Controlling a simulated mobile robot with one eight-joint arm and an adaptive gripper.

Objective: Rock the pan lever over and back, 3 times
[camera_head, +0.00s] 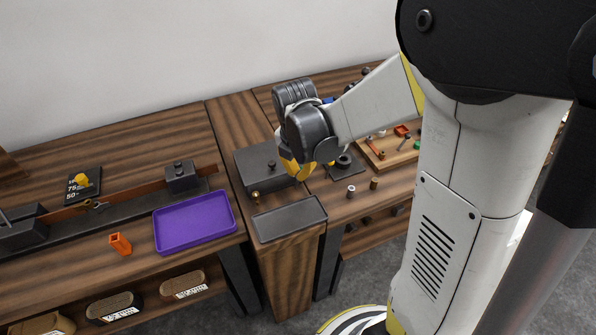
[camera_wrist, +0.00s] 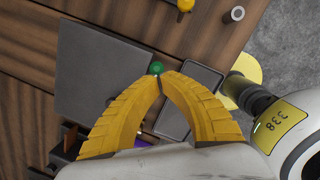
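My gripper (camera_head: 300,174) is over the right side of a dark grey box (camera_head: 252,163), pointing down. In the wrist view its yellow fingertips (camera_wrist: 159,77) meet with no clear gap. A round green knob (camera_wrist: 157,68) shows just beyond the tips, between the box (camera_wrist: 100,75) and a flat dark pan (camera_wrist: 190,88). It may be the end of the pan lever; its stem is hidden. I cannot tell whether the tips touch it. In the head view my gripper hides this spot. The pan (camera_head: 290,219) lies in front of the box. A small brass knob (camera_head: 255,196) stands at the box's front left.
A purple tray (camera_head: 195,222) and an orange block (camera_head: 120,243) are on the left bench. A grey cylinder (camera_head: 351,191) and a brown one (camera_head: 374,183) stand to the right. A wooden tray (camera_head: 392,157) with small parts lies behind them.

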